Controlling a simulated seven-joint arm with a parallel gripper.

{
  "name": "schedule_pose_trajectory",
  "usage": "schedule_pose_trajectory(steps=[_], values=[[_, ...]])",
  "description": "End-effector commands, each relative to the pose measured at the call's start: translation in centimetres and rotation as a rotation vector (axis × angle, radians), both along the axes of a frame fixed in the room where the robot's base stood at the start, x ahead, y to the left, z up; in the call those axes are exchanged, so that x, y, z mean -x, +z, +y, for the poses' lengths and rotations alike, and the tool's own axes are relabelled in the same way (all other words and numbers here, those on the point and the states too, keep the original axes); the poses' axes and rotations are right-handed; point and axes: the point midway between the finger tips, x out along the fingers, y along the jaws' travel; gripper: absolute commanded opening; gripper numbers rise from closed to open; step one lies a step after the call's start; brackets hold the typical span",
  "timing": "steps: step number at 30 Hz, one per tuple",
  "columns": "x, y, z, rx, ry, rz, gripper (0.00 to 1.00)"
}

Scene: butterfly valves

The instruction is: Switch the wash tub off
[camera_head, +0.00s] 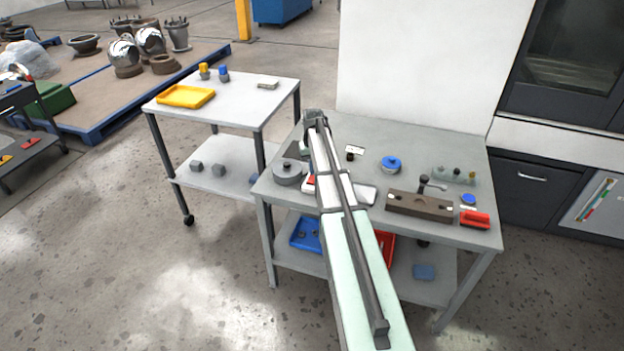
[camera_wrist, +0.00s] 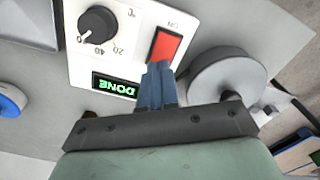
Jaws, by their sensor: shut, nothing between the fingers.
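A white control panel (camera_wrist: 140,25) fills the upper middle of the wrist view. It carries a black dial (camera_wrist: 99,26), a red rocker switch (camera_wrist: 165,46) and a lit green display (camera_wrist: 115,86) reading DONE, upside down. My gripper (camera_wrist: 158,68) is shut and empty. Its blue fingertips overlap the switch's lower edge in the picture; I cannot tell whether they touch it. In the head view my arm covers most of the panel; a red and white bit (camera_head: 309,184) shows left of the arm. My fingers are hidden there.
A grey round lidded part (camera_wrist: 222,78) stands close beside the panel; it also shows in the head view (camera_head: 288,173). The grey workbench (camera_head: 425,140) also carries a brown block with a handle (camera_head: 420,205), a blue round part (camera_head: 391,164) and a red piece (camera_head: 475,220).

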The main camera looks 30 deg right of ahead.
Motion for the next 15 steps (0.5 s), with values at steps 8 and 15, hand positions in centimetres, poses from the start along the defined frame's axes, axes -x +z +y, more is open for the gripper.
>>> schedule_pose_trajectory(steps=[8, 15], values=[[-0.01, -0.34, 0.0, 0.0, 0.0, 0.0, 0.0], [-0.01, -0.63, 0.0, 0.0, 0.0, 0.0, 0.0]])
